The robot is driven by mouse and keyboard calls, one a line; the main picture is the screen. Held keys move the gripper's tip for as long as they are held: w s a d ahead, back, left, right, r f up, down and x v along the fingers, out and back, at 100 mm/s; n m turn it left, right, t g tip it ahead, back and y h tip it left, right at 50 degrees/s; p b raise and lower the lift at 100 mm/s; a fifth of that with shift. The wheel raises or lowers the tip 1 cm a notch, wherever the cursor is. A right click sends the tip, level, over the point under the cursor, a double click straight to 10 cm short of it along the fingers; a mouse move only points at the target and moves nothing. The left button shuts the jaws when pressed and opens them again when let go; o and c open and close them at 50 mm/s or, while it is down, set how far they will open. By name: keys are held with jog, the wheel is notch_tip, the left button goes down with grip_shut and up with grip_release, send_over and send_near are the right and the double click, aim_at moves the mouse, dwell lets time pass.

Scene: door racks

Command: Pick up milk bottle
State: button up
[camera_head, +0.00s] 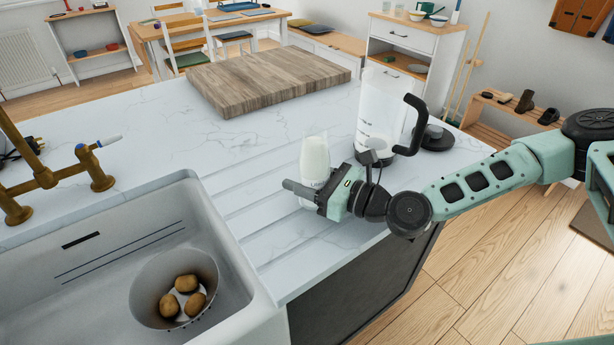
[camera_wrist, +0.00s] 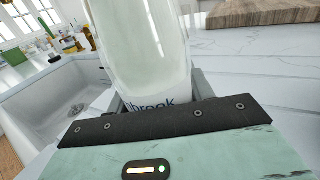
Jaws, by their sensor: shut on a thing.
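The milk bottle (camera_head: 315,158) is clear glass with white milk inside and dark lettering low on its side. It stands upright at the grooved part of the white marble counter, right of the sink. My gripper (camera_head: 308,192) is shut on the lower part of the bottle. In the wrist view the bottle (camera_wrist: 145,50) fills the middle, between the fingers of my gripper (camera_wrist: 155,100). Its base is hidden behind the gripper, so I cannot tell whether it touches the counter.
A clear jug with a black handle (camera_head: 380,110) stands close behind my gripper. A thick wooden board (camera_head: 270,78) lies farther back. The white sink (camera_head: 110,235) at left holds a pot (camera_head: 150,285) with potatoes. Brass taps (camera_head: 92,165) stand at the sink's back edge.

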aim_at(305, 135)
jog(key=shift+r, duration=0.2)
jog(key=shift+r, duration=4.7)
jog(key=shift+r, duration=0.1)
